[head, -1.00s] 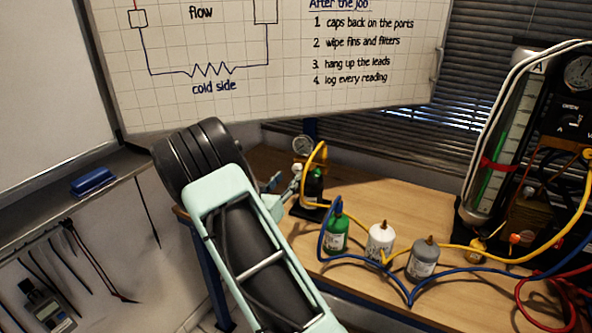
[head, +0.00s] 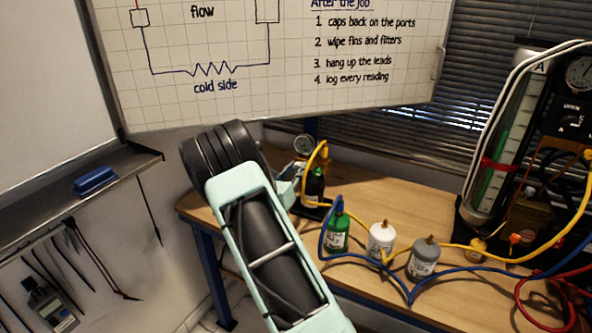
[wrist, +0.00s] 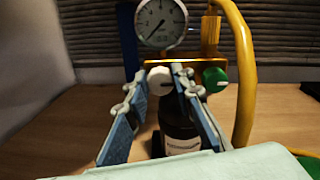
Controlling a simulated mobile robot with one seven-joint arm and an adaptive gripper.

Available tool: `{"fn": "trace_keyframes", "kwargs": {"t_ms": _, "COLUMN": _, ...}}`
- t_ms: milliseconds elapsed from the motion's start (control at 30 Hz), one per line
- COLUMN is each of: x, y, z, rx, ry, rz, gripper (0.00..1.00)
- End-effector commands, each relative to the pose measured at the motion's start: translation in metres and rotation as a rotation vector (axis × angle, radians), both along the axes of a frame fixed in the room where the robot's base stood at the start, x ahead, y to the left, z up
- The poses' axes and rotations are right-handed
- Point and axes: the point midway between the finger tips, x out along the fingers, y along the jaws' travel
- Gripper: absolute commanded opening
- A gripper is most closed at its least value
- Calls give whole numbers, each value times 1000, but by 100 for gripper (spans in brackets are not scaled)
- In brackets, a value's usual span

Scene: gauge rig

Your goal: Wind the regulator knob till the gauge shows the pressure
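The round white-faced gauge (wrist: 160,22) sits on an orange manifold in the wrist view, its thin needle pointing lower left; the numbers are too small to read. Below it a white knob (wrist: 160,80) faces me, and a green knob (wrist: 214,78) is to its right. My gripper (wrist: 160,82) is open, its blue fingers either side of the white knob in the picture. I cannot tell whether they touch it. The gauge (head: 303,145) is small in the head view, where my arm mostly hides the gripper.
A dark bottle (wrist: 180,130) stands under the manifold, and a yellow hose (wrist: 243,75) curves down on its right. On the bench (head: 385,210) are green (head: 338,235), white (head: 380,243) and grey (head: 423,260) bottles with blue and yellow hoses around them. A large gauge panel (head: 497,150) stands right.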

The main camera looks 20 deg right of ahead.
Motion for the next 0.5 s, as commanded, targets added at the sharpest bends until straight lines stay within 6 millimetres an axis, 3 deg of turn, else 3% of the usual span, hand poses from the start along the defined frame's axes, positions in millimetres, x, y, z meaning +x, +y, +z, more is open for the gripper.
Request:
{"fn": "trace_keyframes", "kwargs": {"t_ms": 100, "x": 0, "y": 0, "z": 0, "rx": 0, "ry": 0, "rz": 0, "gripper": 0}}
{"fn": "trace_keyframes", "kwargs": {"t_ms": 500, "x": 0, "y": 0, "z": -5, "rx": 128, "ry": -144, "rz": 0, "gripper": 0}}
